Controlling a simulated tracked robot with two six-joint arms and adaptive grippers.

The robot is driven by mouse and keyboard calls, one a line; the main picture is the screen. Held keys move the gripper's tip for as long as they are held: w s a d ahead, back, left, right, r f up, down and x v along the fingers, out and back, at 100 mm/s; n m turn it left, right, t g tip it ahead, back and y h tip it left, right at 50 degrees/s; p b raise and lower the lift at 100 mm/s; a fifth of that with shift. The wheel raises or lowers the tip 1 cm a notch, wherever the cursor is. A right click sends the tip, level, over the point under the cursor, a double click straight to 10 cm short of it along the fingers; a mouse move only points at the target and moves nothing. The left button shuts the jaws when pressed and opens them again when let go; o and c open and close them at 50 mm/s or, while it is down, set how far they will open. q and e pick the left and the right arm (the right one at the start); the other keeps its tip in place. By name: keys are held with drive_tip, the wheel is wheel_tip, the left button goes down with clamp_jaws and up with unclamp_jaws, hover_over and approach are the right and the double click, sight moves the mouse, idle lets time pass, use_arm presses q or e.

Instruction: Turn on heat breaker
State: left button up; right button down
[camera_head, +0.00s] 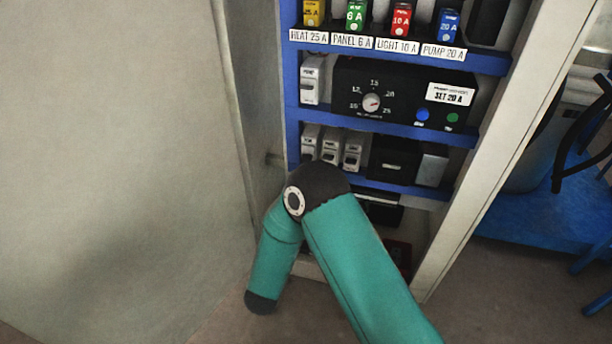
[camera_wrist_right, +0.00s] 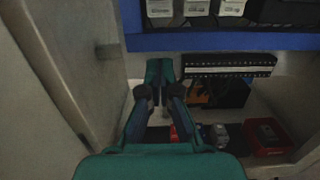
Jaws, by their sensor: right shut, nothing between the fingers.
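An open cabinet with blue shelves shows in the head view. The label HEAT 25 A (camera_head: 309,37) sits under a yellow piece (camera_head: 314,12) on the top shelf. A white breaker (camera_head: 311,80) stands at the left of the second shelf. Several white breakers (camera_head: 330,146) stand in a row on the third shelf; their print is too small to read. Their lower ends also show at the top of the right wrist view (camera_wrist_right: 196,8). My right gripper (camera_wrist_right: 160,68) is shut and empty, below that shelf's blue edge. My left gripper is out of view.
A black dial box (camera_head: 390,93) marked SET 20 A stands beside the second-shelf breaker. A black terminal strip (camera_wrist_right: 228,65) and a red box (camera_wrist_right: 266,138) lie lower in the cabinet. The open door (camera_head: 110,150) borders the left; a pale post (camera_head: 500,150) borders the right.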

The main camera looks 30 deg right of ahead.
sight(306, 159)
drive_tip(key=f+b+x, duration=0.1)
drive_tip(key=b+x, duration=0.2)
drive_tip(key=x, duration=0.7)
drive_tip(key=shift+s+a+r, duration=0.2)
drive_tip(key=shift+r, duration=0.55)
drive_tip(key=shift+s+a+r, duration=0.15)
drive_tip(key=shift+a+r, duration=0.05)
drive_tip(key=shift+r, duration=0.55)
drive_tip(key=shift+s+a+r, duration=0.15)
drive_tip(key=shift+s+r, duration=0.05)
drive_tip(key=shift+r, duration=0.55)
